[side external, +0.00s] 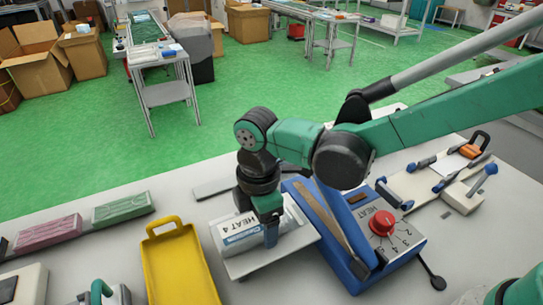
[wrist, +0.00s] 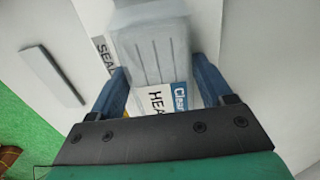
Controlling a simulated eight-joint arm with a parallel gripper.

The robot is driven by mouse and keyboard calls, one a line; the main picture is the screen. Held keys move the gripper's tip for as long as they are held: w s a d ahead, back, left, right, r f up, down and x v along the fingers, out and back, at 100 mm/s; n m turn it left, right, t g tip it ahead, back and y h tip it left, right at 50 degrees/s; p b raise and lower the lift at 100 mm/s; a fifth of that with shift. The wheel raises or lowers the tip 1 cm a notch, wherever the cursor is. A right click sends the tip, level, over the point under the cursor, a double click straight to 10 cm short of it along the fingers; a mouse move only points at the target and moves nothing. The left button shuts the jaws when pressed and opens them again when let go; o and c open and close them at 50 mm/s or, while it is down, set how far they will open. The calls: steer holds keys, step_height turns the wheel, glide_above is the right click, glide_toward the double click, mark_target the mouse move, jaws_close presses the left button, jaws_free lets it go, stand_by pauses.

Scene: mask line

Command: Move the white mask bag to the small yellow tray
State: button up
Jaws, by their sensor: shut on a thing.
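The white mask bag (side external: 288,220) lies on a light plate at the front left of the blue heat sealer (side external: 345,270). My gripper (side external: 268,228) reaches down over it, with its blue fingers shut on the bag's sides. In the wrist view the pale, ribbed bag (wrist: 152,50) sits between the two fingers (wrist: 160,88), and printed "HEAT" and blue "Clear" lettering shows near it. My gripper hides part of the bag in the side view. The small yellow tray (side external: 152,262) lies to the left of the plate, apart from it, and looks empty.
The sealer has a red dial (side external: 382,222) on its right. A green pack (side external: 122,208) and a pink pack (side external: 50,232) lie left of the tray. A tool board (side external: 425,185) lies at the right. White table shows between the tray and plate.

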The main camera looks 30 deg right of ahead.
steer(key=o, duration=1.2)
steer(key=shift+r, duration=0.15)
steer(key=shift+r, duration=2.7)
